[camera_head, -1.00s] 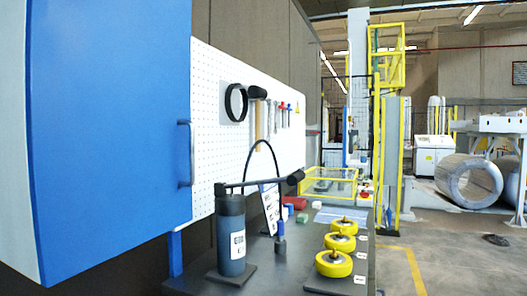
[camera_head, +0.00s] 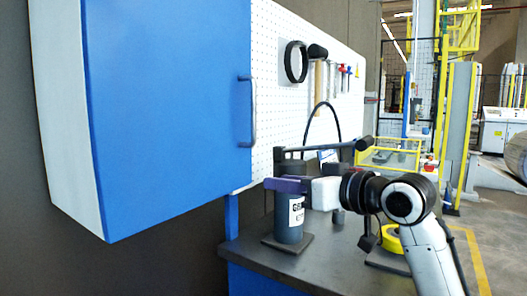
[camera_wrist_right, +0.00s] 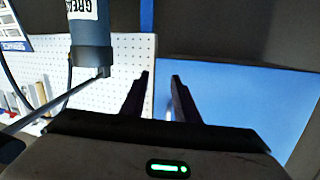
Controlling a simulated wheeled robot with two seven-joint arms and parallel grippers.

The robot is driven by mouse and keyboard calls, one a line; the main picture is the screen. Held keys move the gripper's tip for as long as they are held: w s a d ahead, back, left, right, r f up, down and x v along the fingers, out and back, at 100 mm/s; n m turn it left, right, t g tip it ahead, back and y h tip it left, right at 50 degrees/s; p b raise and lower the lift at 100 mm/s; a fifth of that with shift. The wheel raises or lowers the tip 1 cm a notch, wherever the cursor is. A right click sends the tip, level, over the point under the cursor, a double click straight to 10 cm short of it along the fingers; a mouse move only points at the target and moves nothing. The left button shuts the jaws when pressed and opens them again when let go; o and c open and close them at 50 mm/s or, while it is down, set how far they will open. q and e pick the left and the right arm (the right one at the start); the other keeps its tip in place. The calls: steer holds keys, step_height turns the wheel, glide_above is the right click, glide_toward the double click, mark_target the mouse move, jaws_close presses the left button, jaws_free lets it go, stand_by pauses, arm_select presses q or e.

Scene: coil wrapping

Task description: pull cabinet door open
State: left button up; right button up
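The blue cabinet door (camera_head: 170,100) is shut on the wall cabinet at the left of the head view. Its vertical handle (camera_head: 247,112) is near the door's right edge. The door also fills the right of the wrist view (camera_wrist_right: 245,105). My right gripper (camera_head: 268,184) is below and to the right of the handle in the head view, in front of the grease canister (camera_head: 288,218). In the wrist view its two fingers (camera_wrist_right: 160,82) are apart. A pale sliver shows between them; I cannot tell whether it is the handle. My left gripper is out of view.
The workbench (camera_head: 290,266) stands below, with a yellow wheel (camera_head: 391,238) partly hidden by my right arm. A white pegboard (camera_head: 268,60) with tools hangs beside the cabinet. The canister's lever and hose are close to my right gripper.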

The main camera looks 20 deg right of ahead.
steer(key=n+t+y, duration=0.1)
steer(key=n, duration=0.1)
glide_toward(255, 106)
steer(key=s+d, duration=0.2)
steer(key=shift+y, duration=0.4)
steer(key=p+x, duration=0.1)
steer(key=x, duration=0.9)
steer(key=shift+w+a, duration=0.15)
steer(key=shift+a, duration=0.15)
steer(key=shift+f, duration=0.1)
jaws_close()
